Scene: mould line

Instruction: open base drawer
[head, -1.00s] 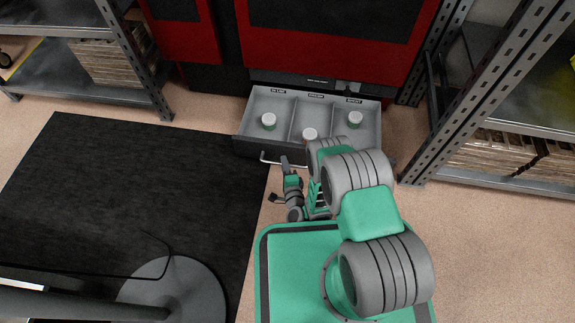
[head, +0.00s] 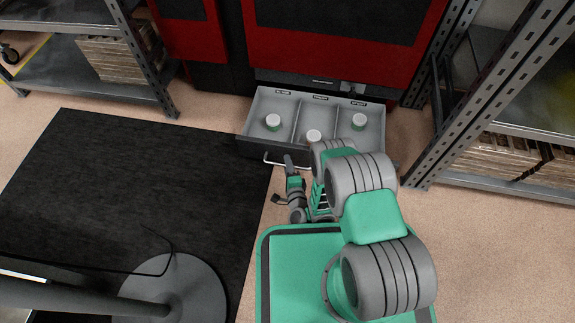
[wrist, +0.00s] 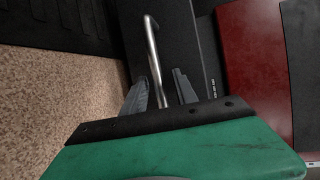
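The base drawer (head: 252,148) is pulled out below the red machine and stands open in the head view. Its inside shows three compartments. Its bar handle (head: 274,162) runs along the front, partly hidden behind my arm. My gripper (head: 290,163) is at the handle's left part in the head view. In the wrist view the handle (wrist: 154,55) runs up between the two fingers of my gripper (wrist: 162,84). The fingers stand apart with a gap around the bar, so my gripper looks open. Contact with the bar cannot be made out.
White-lidded jars stand in the drawer: left (head: 273,121), middle (head: 314,135) and right (head: 359,121). Metal shelving stands at the left (head: 143,60) and right (head: 437,130). A black mat (head: 130,170) covers the floor at left. A round stand base (head: 180,290) is at lower left.

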